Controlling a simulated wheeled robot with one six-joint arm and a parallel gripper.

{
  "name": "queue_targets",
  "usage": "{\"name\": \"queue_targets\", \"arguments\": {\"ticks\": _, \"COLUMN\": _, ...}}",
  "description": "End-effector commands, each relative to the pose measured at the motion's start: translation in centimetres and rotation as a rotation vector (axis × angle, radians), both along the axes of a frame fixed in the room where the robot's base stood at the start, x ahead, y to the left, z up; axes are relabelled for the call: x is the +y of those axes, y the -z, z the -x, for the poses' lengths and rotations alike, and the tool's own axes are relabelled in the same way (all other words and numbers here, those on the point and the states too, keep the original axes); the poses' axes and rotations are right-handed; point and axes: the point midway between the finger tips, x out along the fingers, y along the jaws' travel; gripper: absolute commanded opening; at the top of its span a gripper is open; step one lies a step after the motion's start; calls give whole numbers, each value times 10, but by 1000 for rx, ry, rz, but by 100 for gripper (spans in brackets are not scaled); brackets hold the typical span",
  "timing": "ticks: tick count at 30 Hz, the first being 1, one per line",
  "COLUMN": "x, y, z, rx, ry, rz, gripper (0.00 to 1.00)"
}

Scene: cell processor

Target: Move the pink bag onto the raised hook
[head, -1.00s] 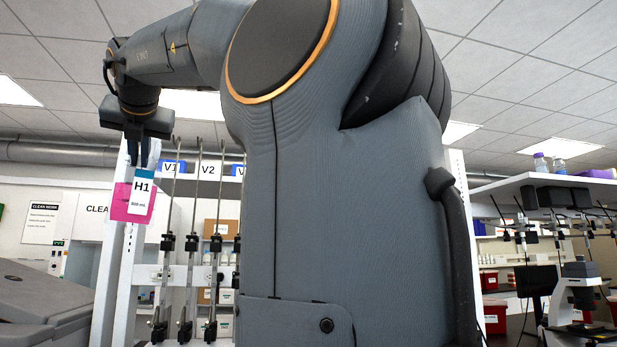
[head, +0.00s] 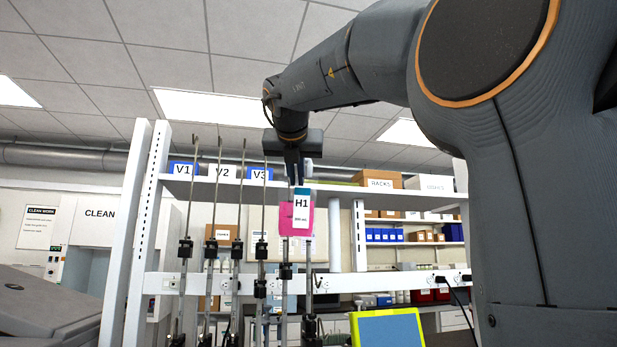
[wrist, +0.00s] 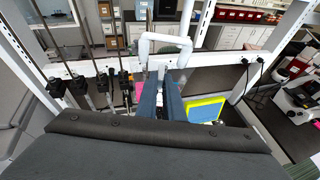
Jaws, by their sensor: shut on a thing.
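The pink bag (head: 286,220) hangs below my gripper (head: 294,178) in the head view, with a white and teal H1 label (head: 301,208) on its front. My gripper points down and is shut on the bag's top. In the wrist view the two blue-grey fingers (wrist: 162,98) are close together, and a sliver of pink bag (wrist: 138,92) shows to their left. Several thin upright rods (head: 216,200) with black clamps stand by the white frame. The bag overlaps the right-hand rods in the head view. Which rod carries the raised hook is unclear.
A white shelf (head: 330,193) carries signs V1, V2 and V3 and boxes. White posts (head: 130,235) and a rail (head: 390,281) frame the rods. A yellow-edged screen (head: 388,328) stands at lower right. A bent white pipe (wrist: 165,40) is close ahead in the wrist view.

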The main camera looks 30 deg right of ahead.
Motion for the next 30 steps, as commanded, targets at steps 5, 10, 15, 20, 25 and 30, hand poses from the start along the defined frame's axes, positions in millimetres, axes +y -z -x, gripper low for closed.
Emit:
{"name": "queue_targets", "arguments": {"ticks": 5, "x": -5, "y": 0, "z": -12, "rx": -1, "ry": 2, "rz": 0, "gripper": 0}}
{"name": "queue_targets", "arguments": {"ticks": 10, "x": -10, "y": 1, "z": -25, "rx": 0, "ry": 4, "rz": 0, "gripper": 0}}
{"name": "queue_targets", "arguments": {"ticks": 15, "x": -14, "y": 1, "z": -38, "rx": 1, "ry": 4, "rz": 0, "gripper": 0}}
{"name": "queue_targets", "arguments": {"ticks": 20, "x": -17, "y": 3, "z": -50, "rx": 0, "ry": 4, "rz": 1, "gripper": 0}}
{"name": "queue_targets", "arguments": {"ticks": 25, "x": -21, "y": 5, "z": -63, "rx": -1, "ry": 5, "rz": 0, "gripper": 0}}
{"name": "queue_targets", "arguments": {"ticks": 30, "x": -24, "y": 13, "z": -73, "rx": 0, "ry": 5, "rz": 1, "gripper": 0}}
